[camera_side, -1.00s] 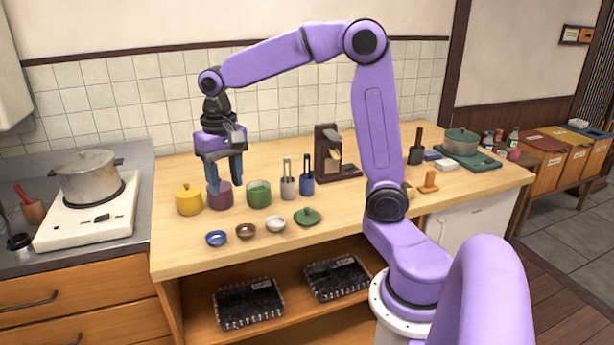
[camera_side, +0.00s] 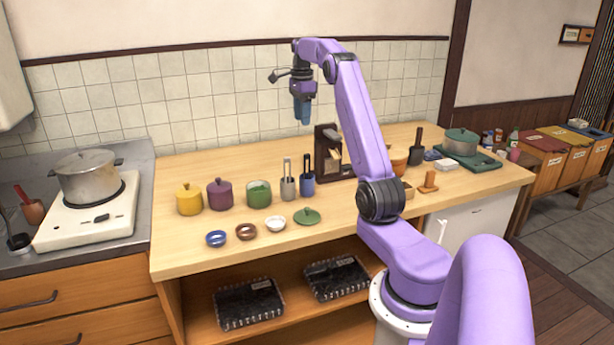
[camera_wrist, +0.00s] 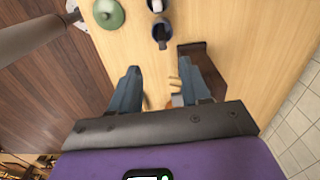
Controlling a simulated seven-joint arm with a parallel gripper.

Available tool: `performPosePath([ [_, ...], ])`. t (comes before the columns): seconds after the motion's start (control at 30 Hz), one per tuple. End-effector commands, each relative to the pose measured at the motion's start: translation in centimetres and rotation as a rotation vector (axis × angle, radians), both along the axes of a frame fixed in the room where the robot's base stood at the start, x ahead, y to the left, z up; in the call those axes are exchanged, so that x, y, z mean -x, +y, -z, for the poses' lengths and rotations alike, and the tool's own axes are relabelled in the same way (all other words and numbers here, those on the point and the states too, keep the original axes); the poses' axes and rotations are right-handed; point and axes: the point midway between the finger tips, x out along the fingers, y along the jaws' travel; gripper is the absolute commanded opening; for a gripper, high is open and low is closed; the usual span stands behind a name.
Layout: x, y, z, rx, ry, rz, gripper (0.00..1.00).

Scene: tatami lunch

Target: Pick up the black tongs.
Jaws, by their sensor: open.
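The black tongs (camera_side: 307,163) stand upright in a blue holder (camera_side: 307,185) on the wooden counter. In the wrist view the black tongs (camera_wrist: 162,43) show as a dark shape in the blue holder (camera_wrist: 154,31), ahead of my finger gap. My gripper (camera_side: 302,117) is open and empty, pointing down, well above the counter and above the tongs' height. Its two blue-grey fingers (camera_wrist: 158,75) are spread apart in the wrist view and touch nothing.
A grey holder (camera_side: 288,190) with metal tongs stands left of the blue one. A dark brown stand (camera_side: 327,165) is close on the right. An open green pot (camera_side: 259,196), purple pot (camera_side: 219,195) and yellow pot (camera_side: 189,202) stand left. A green lid (camera_side: 307,216) lies in front.

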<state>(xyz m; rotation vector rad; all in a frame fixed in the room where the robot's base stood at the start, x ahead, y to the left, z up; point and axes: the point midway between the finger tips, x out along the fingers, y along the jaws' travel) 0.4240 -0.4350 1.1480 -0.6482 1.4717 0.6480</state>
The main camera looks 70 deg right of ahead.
Motion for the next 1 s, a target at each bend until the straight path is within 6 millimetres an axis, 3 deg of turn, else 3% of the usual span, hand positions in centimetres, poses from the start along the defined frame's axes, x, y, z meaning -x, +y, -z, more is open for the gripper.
performPosePath([
  [0.27,0.8,-1.0,2.1,-0.003,0.004,0.049,0.47],
  [0.8,0.8,-1.0,11.4,-0.003,0.003,0.045,0.47],
  [1.0,0.7,-1.0,12.5,-0.001,0.001,0.044,0.47],
])
